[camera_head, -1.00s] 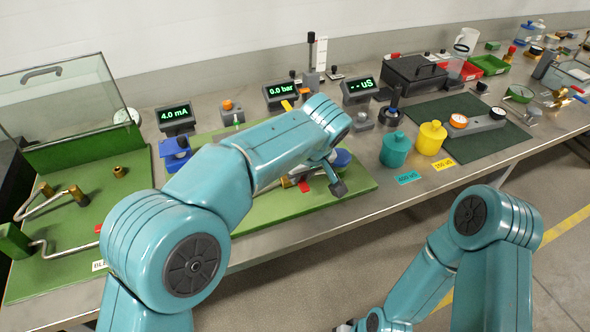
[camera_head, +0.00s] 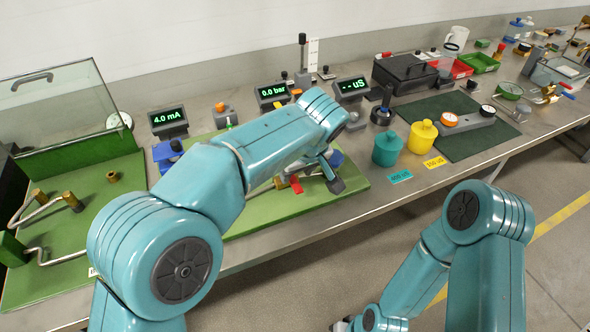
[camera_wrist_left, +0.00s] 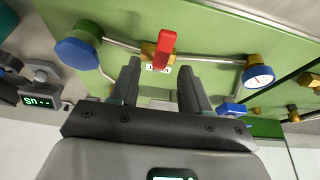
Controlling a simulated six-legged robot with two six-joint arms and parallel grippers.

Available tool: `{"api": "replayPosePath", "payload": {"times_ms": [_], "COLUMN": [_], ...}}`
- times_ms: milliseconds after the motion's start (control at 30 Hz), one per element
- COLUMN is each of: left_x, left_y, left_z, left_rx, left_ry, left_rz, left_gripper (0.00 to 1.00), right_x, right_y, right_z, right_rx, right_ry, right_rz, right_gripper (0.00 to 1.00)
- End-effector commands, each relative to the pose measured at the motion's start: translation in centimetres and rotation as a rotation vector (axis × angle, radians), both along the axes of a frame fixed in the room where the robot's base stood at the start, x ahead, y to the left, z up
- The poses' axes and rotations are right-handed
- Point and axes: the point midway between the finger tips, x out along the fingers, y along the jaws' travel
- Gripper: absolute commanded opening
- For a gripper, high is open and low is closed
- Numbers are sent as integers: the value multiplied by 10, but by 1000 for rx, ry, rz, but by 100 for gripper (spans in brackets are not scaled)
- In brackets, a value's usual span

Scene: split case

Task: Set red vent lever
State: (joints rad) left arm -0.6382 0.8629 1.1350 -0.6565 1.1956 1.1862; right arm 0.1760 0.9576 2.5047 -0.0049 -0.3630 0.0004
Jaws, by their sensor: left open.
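The red vent lever (camera_wrist_left: 166,48) stands on a brass valve body (camera_wrist_left: 150,55) in a pipe on the green panel. In the left wrist view it lies beyond the fingertips, roughly between their lines. The lever also shows in the head view (camera_head: 296,185), just left of my gripper. My left gripper (camera_wrist_left: 160,72) is open, its two dark fingers apart with nothing between them; I see no contact with the lever. In the head view my left gripper (camera_head: 329,172) is partly hidden by its own arm.
Teal (camera_head: 387,150) and yellow (camera_head: 422,137) weights stand right of the green board. Digital displays (camera_head: 272,93) line the back. The bench's front strip is clear.

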Motion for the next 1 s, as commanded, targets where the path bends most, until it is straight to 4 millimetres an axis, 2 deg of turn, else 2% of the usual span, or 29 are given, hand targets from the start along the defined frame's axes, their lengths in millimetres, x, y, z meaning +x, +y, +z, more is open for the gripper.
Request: {"api": "replayPosePath", "payload": {"times_ms": [33, 100, 300, 433, 633, 1000], "left_x": [-5, -12, -31, -41, -49, -50], "left_y": [-2, -5, -12, -15, -18, -18], "left_z": [20, 38, 88, 111, 128, 129], "left_rx": [-1, -2, -1, -1, 0, 0], "left_ry": [-1, -2, -1, -1, 1, 1], "left_rz": [-2, -1, -2, 0, 1, 1], "left_gripper": [47, 47, 47, 47, 47, 47], "right_x": [0, 0, 0, 0, 0, 0], "right_y": [0, 0, 0, 0, 0, 0], "right_z": [13, 24, 52, 66, 75, 75], "right_rx": [0, 0, 0, 0, 0, 0], "right_ry": [0, 0, 0, 0, 0, 0], "right_rz": [0, 0, 0, 0, 0, 0], "right_gripper": [43, 43, 43, 43, 43, 43]}}
